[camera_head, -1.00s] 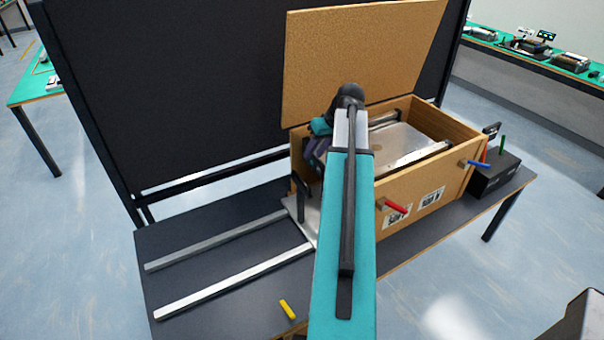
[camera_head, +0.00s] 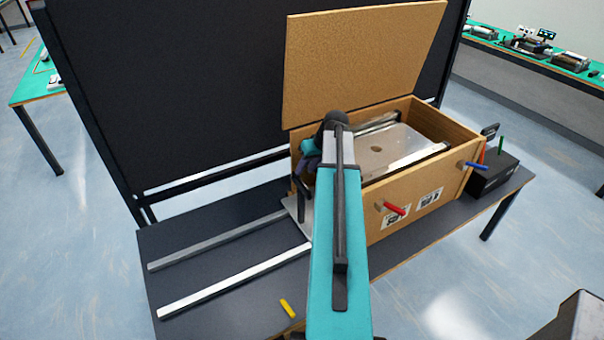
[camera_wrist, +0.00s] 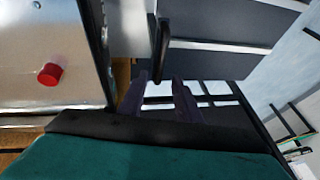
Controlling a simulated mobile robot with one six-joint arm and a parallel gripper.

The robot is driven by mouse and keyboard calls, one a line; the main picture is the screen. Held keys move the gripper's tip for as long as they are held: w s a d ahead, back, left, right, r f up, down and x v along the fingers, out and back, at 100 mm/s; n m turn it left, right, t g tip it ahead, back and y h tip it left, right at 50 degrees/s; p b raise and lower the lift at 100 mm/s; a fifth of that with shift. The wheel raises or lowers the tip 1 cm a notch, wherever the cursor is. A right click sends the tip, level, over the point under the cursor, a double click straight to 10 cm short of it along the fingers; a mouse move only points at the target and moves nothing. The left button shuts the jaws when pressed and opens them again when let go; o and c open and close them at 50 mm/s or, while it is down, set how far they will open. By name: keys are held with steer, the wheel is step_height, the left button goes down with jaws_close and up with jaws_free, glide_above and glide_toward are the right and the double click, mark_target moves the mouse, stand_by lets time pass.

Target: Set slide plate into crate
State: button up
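A flat silver plate with an upright black handle, apparently the slide plate (camera_head: 301,210), lies on the dark table just left of the crate; my arm partly covers it. In the wrist view the plate (camera_wrist: 130,18) carries its black handle (camera_wrist: 163,45). The open wooden crate (camera_head: 408,203) holds a metal plate and rails. My gripper (camera_wrist: 159,77) is open and empty. Its dark fingertips point toward the handle's end and lie either side of it in the picture; contact cannot be told.
Two silver rails (camera_head: 235,279) lie on the table to the left. A yellow piece (camera_head: 287,308) lies near the front edge. The crate lid (camera_head: 362,62) stands raised behind. A black box (camera_head: 492,174) sits right of the crate. A dark panel stands behind the table.

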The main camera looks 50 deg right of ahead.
steer(key=shift+p+x, duration=0.7)
steer(key=shift+x, duration=1.7)
jaws_close()
